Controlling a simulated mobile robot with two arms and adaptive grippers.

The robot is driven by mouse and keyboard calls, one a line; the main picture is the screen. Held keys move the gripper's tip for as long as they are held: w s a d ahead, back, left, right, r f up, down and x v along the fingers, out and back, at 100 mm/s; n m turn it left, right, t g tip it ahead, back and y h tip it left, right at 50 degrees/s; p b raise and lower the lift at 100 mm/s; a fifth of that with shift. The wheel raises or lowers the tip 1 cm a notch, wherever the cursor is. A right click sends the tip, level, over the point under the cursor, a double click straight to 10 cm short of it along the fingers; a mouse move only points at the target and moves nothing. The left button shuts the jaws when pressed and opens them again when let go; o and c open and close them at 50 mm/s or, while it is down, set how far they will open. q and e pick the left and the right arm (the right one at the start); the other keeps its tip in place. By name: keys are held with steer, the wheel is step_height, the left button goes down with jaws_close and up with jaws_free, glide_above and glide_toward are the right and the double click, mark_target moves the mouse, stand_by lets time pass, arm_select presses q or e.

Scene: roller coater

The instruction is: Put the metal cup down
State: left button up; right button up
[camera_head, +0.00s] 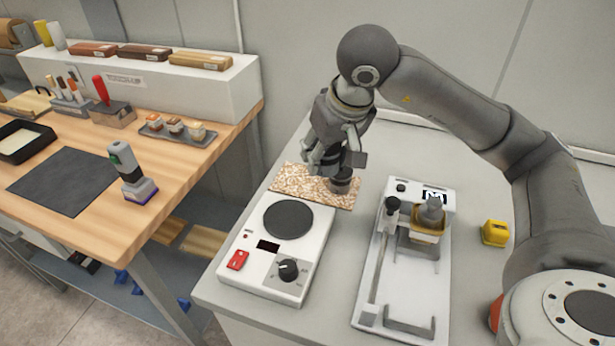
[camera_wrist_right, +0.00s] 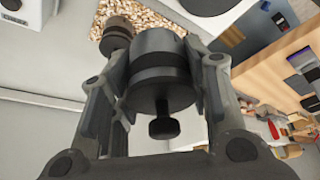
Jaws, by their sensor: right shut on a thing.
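My right gripper (camera_head: 335,160) is over the far part of the bench, by the speckled mat (camera_head: 290,180). In the wrist view, its two fingers are shut on a dark grey round metal cup (camera_wrist_right: 160,75) with a small black knob. In the head view, the gripper mostly hides the cup, and I cannot tell whether it touches anything below. A smaller dark brown cylinder (camera_head: 342,185) stands at the mat's right end; it also shows beyond the cup in the wrist view (camera_wrist_right: 117,30). My left gripper is not in view.
A white hot plate (camera_head: 265,275) with a dark round top is in front of the mat. A white device with a rail (camera_head: 400,300) stands to its right, then a yellow block (camera_head: 494,232). A wooden workbench (camera_head: 190,165) with tools is at left. The bench behind the mat looks clear.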

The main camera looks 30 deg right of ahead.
steer(key=w+f+p, duration=0.1)
steer(key=w+f, duration=0.1)
steer(key=w, duration=0.1)
steer(key=w+f+p, duration=0.1)
steer(key=w+f, duration=0.2)
steer(key=w, duration=0.1)
steer(key=w+f+p, duration=0.1)
steer(key=w+f, duration=0.1)
steer(key=w, duration=0.2)
steer(key=shift+w+f, duration=0.15)
steer(key=shift+f, duration=0.2)
steer(key=shift+w+f, duration=0.4)
steer(key=shift+f, duration=0.05)
steer(key=x, duration=0.1)
steer(key=p+x, duration=0.1)
steer(key=x, duration=0.1)
steer(key=shift+s+f+p, duration=0.3)
steer(key=shift+f, duration=0.05)
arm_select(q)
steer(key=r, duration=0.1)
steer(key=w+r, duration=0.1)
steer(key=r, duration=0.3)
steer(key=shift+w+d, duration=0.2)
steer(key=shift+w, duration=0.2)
arm_select(e)
steer(key=shift+f, duration=0.1)
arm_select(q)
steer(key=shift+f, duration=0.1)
